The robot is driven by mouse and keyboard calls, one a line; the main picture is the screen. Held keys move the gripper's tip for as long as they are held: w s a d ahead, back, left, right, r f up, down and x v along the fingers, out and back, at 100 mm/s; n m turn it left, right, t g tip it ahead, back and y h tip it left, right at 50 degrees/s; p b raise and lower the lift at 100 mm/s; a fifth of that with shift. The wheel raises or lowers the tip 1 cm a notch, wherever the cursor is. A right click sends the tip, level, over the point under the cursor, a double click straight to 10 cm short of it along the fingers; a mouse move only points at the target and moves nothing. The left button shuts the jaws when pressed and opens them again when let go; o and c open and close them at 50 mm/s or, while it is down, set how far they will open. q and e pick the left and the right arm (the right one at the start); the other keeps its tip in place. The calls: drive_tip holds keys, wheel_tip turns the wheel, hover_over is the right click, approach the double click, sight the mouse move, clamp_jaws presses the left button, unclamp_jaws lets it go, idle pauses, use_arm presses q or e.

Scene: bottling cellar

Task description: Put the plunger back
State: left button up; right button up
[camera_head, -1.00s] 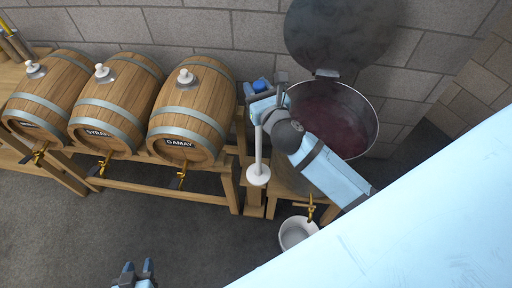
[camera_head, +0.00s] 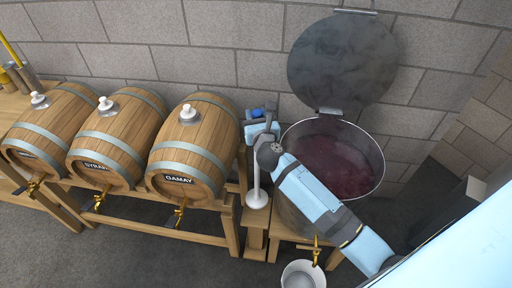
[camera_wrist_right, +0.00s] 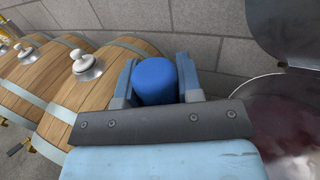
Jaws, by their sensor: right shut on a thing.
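The plunger has a blue handle top (camera_head: 256,113), a white rod (camera_head: 257,172) and a white disc (camera_head: 257,199) at its lower end. My right gripper (camera_head: 263,128) is shut on the plunger near its top and holds it about upright. In the right wrist view the blue handle (camera_wrist_right: 155,80) sits between the two fingers. The plunger hangs left of the open vat (camera_head: 383,160), outside its rim. The disc is over or in front of a small wooden stand (camera_head: 256,220); I cannot tell whether they touch. My left gripper is out of view.
The vat holds dark red liquid, and its round lid (camera_head: 342,55) stands raised behind it. Three barrels lie on a wooden rack at left, the Gamay barrel (camera_head: 205,140) nearest the plunger. A brass tap (camera_head: 316,250) is above a white bucket (camera_head: 301,275).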

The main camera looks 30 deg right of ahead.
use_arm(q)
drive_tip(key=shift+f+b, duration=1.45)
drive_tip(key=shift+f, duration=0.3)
use_arm(e)
wheel_tip(320, 180, down, 11)
drive_tip(key=shift+r, duration=0.15)
drive_tip(key=o, duration=1)
drive_tip(key=shift+f, duration=0.2)
drive_tip(key=shift+c, duration=0.2)
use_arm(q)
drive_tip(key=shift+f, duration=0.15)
